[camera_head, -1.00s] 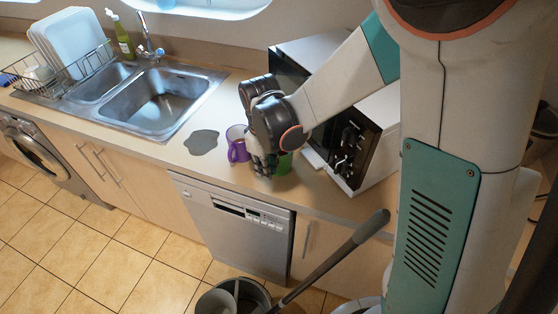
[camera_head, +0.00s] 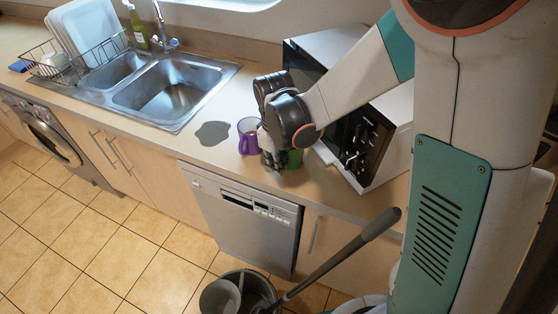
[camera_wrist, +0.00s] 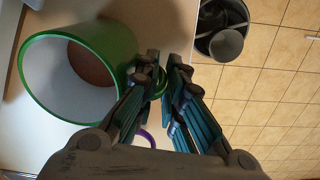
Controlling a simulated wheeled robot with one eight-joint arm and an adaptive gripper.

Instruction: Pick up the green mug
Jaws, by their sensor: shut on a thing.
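The green mug (camera_wrist: 112,45) has a white inside with something brown at its bottom, and it fills the upper left of the wrist view. My gripper (camera_wrist: 162,80) is shut on the mug's handle, with the fingers on either side of it. In the head view the green mug (camera_head: 294,158) is mostly hidden behind my gripper (camera_head: 272,160), at the counter's front part. I cannot tell whether the mug touches the counter. A purple mug (camera_head: 248,138) stands just left of my gripper on the counter, and a bit of purple shows below the fingers in the wrist view.
A microwave (camera_head: 362,145) stands close behind and right of my gripper. A sink (camera_head: 175,88) and a dish rack (camera_head: 62,68) are to the left. A grey patch (camera_head: 212,132) lies on the counter. A bucket (camera_head: 262,290) with a long handle stands on the floor below.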

